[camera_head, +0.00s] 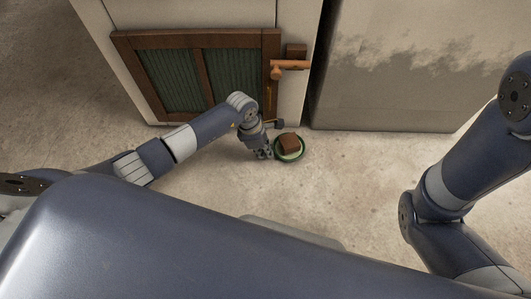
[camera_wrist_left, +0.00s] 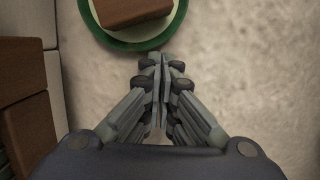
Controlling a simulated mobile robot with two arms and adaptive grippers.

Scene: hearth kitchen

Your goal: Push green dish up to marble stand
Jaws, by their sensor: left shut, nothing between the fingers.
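The green dish (camera_head: 301,154) sits on the pale floor in front of the cabinet, with a brown block (camera_head: 289,142) in it. In the left wrist view the dish's green rim (camera_wrist_left: 124,45) and the block (camera_wrist_left: 130,10) are at the top, cut off by the frame. My left gripper (camera_head: 265,154) is shut and empty, low beside the dish's left side. Its fingertips (camera_wrist_left: 162,62) point at the rim; I cannot tell whether they touch it. I cannot pick out the marble stand with certainty. My right gripper is out of view.
A cabinet with a brown-framed, green-panelled door (camera_head: 200,43) and wooden latch (camera_head: 290,65) stands behind my left arm. A large grey mottled block (camera_head: 400,85) stands behind the dish to the right. A small dark object (camera_head: 279,123) is behind the dish. The floor right of the dish is clear.

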